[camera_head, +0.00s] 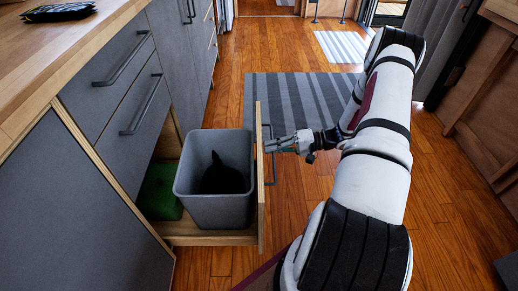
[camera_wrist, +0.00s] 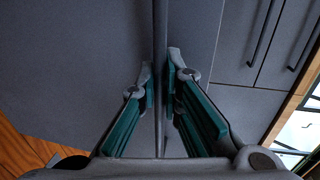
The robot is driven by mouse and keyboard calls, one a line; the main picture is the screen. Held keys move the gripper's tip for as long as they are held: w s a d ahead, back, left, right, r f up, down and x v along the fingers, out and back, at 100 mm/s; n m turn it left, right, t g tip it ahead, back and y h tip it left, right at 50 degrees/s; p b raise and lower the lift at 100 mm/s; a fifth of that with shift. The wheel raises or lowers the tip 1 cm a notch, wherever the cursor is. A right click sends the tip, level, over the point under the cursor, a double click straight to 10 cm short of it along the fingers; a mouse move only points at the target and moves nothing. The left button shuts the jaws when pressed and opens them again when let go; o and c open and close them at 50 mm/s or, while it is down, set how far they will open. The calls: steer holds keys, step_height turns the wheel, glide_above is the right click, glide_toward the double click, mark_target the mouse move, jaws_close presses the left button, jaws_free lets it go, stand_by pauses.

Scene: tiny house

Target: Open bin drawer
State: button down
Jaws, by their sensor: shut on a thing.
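The bin drawer (camera_head: 260,190) is pulled out from the lower cabinet, its front panel seen nearly edge-on. A grey bin (camera_head: 222,210) stands in it with a dark thing inside. The drawer's dark bar handle (camera_head: 270,160) is on the outer face of the front. My gripper (camera_head: 272,145) reaches it from the right and is shut on the handle. In the wrist view, the handle (camera_wrist: 160,50) runs upright between the two fingers of my gripper (camera_wrist: 160,85), with the grey drawer front (camera_wrist: 100,60) behind it.
A green thing (camera_head: 160,190) lies behind the bin. A striped rug (camera_head: 300,100) covers the wooden floor beyond my gripper. A wooden cabinet (camera_head: 485,120) stands at the right.

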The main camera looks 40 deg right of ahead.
steer(key=shift+s+d, duration=0.35)
steer(key=shift+d, duration=0.2)
steer(key=c, duration=1.8)
jaws_free()
steer(key=shift+o, duration=0.2)
steer(key=v, duration=1.2)
steer(key=shift+a, duration=0.1)
